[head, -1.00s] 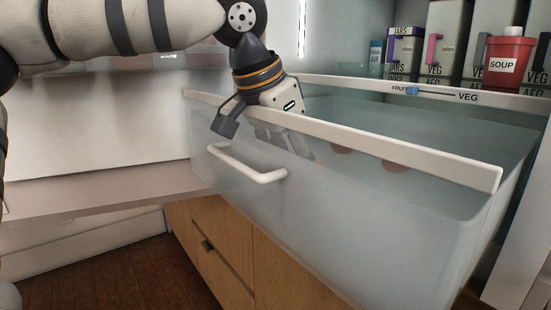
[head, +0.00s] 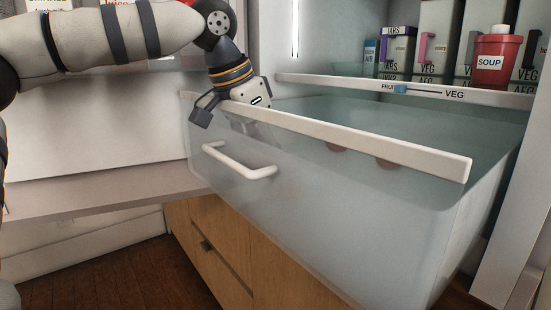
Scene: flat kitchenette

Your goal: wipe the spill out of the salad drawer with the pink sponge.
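The salad drawer (head: 330,215) is pulled open, with a frosted see-through front, a white top rim and a white bar handle. My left gripper (head: 255,132) reaches down over the rim at the drawer's left end. A dark finger link hangs outside the front, and the rest shows dimly behind it. Its fingertips are blurred, so I cannot tell what they hold. Two dull pink patches (head: 387,163) show faintly through the front, right of the gripper. I cannot tell whether they are spill or something else. No sponge is clearly visible. My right gripper is out of view.
A shelf with a FRUIT–VEG slider (head: 400,89) runs behind and above the drawer. It carries several cartons and a red SOUP tub (head: 495,62). Wooden cabinets (head: 210,250) stand below. A pale door panel (head: 90,130) is at the left.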

